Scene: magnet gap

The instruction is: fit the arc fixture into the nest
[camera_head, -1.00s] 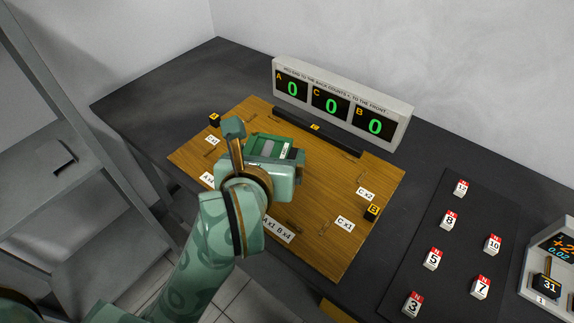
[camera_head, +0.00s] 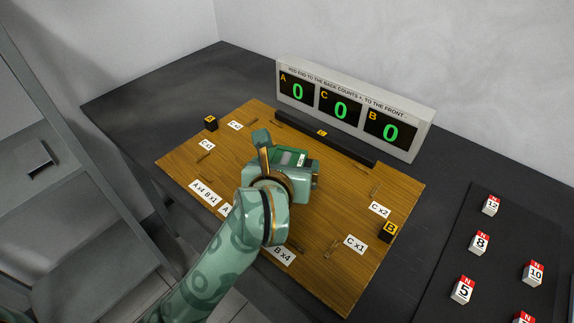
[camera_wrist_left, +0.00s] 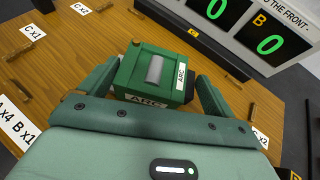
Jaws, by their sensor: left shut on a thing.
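The arc fixture is a green block with white ARC labels and a grey cylinder on its top, clearest in the left wrist view (camera_wrist_left: 146,76). It also shows in the head view (camera_head: 286,157). My left gripper (camera_wrist_left: 158,84) is shut on it, with one finger on each side. In the head view the gripper (camera_head: 288,168) is over the middle of the wooden board (camera_head: 230,150). I cannot tell whether the block touches the board. No nest can be made out clearly; my gripper and arm hide part of the board. My right gripper is not in view.
A display (camera_head: 340,108) reading 0, 0, 0 stands behind the board, with a black bar (camera_head: 322,134) before it. Black cubes A (camera_head: 211,123) and B (camera_head: 389,231) sit at the board's sides.

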